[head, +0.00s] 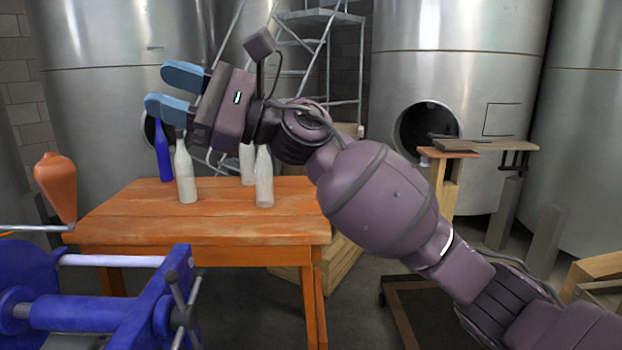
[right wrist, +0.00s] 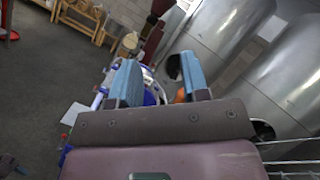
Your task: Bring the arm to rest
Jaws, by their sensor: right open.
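My right arm reaches in from the lower right of the head view, and its right gripper (head: 166,90) is raised above the wooden table (head: 150,225). Its two blue fingers are apart with nothing between them. The right wrist view shows the same open fingers (right wrist: 158,85) with distant floor and machinery beyond them. On the table stand a blue bottle (head: 163,160) and white bottles (head: 185,172) (head: 264,178) (head: 247,163). The gripper and wrist are above and in front of the bottles in the picture; the gap in depth is hard to tell.
Large steel tanks (head: 455,80) stand behind the table. A metal ladder (head: 318,50) and a wooden stand (head: 445,185) are at the back. Wooden crates lie at the right edge.

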